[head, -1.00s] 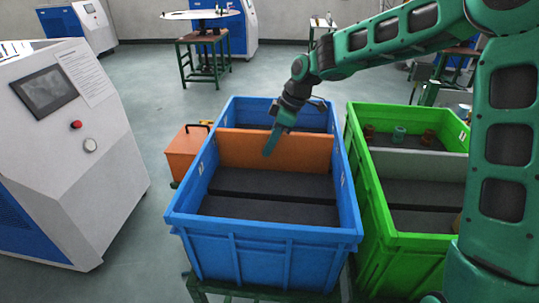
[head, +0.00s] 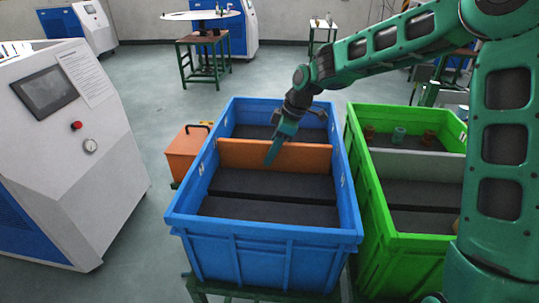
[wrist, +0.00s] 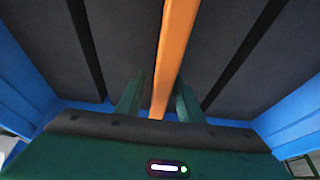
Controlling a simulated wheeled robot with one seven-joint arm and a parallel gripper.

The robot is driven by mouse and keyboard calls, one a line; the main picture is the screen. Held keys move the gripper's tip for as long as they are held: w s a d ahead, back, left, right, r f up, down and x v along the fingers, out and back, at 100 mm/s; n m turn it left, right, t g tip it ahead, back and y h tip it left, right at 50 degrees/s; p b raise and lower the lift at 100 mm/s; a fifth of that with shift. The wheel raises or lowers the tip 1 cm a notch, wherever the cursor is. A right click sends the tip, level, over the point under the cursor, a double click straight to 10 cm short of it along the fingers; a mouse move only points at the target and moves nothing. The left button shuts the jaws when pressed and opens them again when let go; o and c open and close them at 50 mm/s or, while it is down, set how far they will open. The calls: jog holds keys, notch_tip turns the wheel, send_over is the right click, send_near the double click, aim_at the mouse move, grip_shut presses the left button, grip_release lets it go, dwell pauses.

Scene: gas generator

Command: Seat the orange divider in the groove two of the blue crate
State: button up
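The orange divider (head: 290,156) is upright and spans the blue crate (head: 262,232) from side wall to side wall, towards its far part. My gripper (head: 272,152) is over the divider from above, one finger on its near face.
A green crate (head: 407,247) with a grey divider (head: 415,164) and small parts stands close on the right. An orange box (head: 185,158) is left of the blue crate. A grey-and-blue machine (head: 75,160) stands at left.

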jog(key=v, duration=1.1)
jog(key=shift+a, duration=0.1)
